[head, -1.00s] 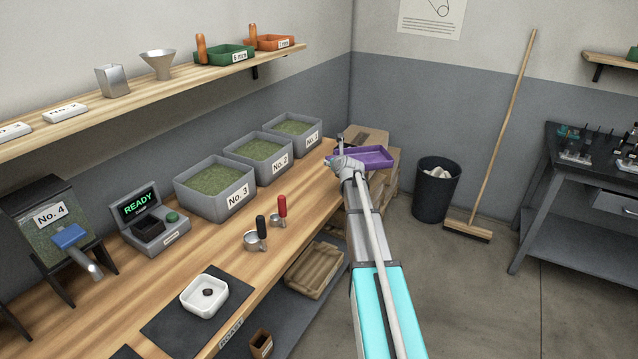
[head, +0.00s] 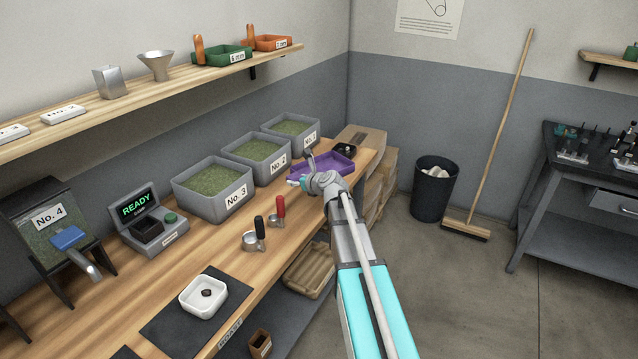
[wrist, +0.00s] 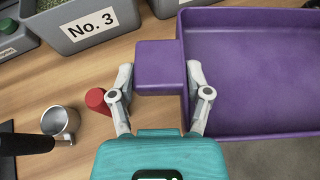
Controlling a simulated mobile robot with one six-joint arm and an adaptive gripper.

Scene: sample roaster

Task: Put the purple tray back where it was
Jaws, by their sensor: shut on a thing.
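The purple tray (head: 335,161) is at the far right end of the wooden bench, in front of the No. 1 and No. 2 bins. It looks level and empty in the wrist view (wrist: 250,75). My gripper (wrist: 159,72) is shut on the tray's block-shaped purple handle, with one finger on each side. In the head view my gripper (head: 308,177) is partly hidden by my own wrist. Part of the tray reaches past the bench's front edge, over the floor. I cannot tell whether the tray touches the bench top.
Grey bins No. 1 (head: 291,127), No. 2 (head: 257,151) and No. 3 (head: 213,189) line the back. A red-handled scoop (head: 280,208) and a black-handled scoop (head: 256,236) stand nearby.

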